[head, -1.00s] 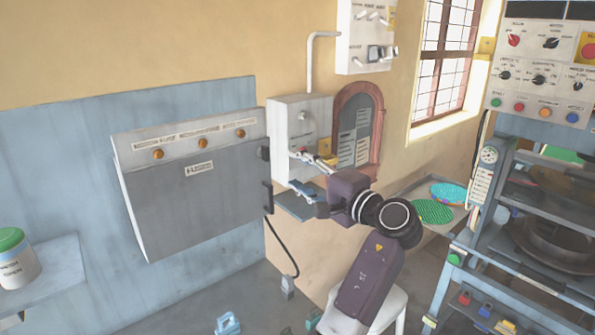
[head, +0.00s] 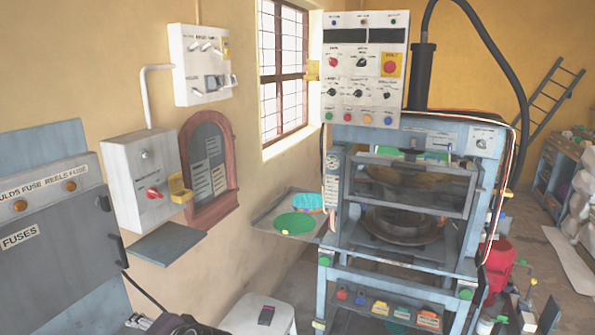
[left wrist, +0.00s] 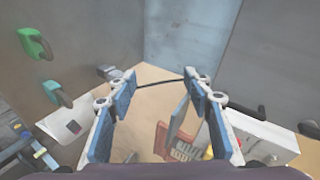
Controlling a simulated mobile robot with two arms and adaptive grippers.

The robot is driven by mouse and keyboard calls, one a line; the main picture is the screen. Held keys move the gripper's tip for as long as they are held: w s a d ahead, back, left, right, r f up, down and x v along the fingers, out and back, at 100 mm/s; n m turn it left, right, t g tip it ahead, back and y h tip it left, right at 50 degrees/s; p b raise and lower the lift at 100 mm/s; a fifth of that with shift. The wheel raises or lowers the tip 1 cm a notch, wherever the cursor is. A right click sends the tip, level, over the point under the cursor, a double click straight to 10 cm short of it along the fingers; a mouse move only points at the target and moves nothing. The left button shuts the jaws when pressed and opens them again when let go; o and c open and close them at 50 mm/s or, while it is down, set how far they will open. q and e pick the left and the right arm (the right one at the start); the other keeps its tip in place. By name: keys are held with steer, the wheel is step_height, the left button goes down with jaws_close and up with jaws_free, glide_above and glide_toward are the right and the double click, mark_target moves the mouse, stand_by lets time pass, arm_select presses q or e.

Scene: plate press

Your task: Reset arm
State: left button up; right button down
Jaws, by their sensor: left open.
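My left gripper (left wrist: 155,82) is open in the left wrist view. Its two blue-padded fingers are spread, with nothing between them. In the head view only a dark part of my left arm shows at the bottom left edge, and the gripper itself is hidden or out of frame. My right gripper is in neither view.
A white switch box (head: 130,170) with a red knob and a yellow piece is on the wall, above a small grey shelf (head: 165,243). The grey fuse cabinet (head: 50,250) is at left. A white stool (head: 258,317) and the blue press (head: 330,215) stand ahead.

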arm_select(q)
steer(key=s+d+f+h, duration=0.1)
steer(key=s+f, duration=0.3)
steer(key=s, duration=0.1)
steer(key=s+d+f+h, duration=0.2)
steer(key=s+f, duration=0.2)
steer(key=f, duration=0.1)
steer(key=s+d+f+n+g+h, duration=0.1)
steer(key=s+d+f+h, duration=0.1)
steer(key=s+f, duration=0.2)
steer(key=shift+s+f, duration=0.3)
steer(key=shift+s, duration=0.55)
steer(key=s+d+f+g+h, duration=0.25)
steer(key=s+d+h, duration=0.4)
steer(key=s, duration=0.85)
step_height(320, 180, down, 32)
steer(key=s+d+r+y+b, duration=0.1)
steer(key=s+d+b, duration=0.1)
steer(key=s+b, duration=0.15)
steer(key=s+a+f+g+b, duration=0.2)
steer(key=s+a+f+b, duration=0.1)
steer(key=s+f, duration=1.2)
step_height(320, 180, down, 3)
steer(key=shift+s+a+f, duration=0.1)
steer(key=shift+s+a, duration=0.05)
steer(key=shift+s, duration=0.1)
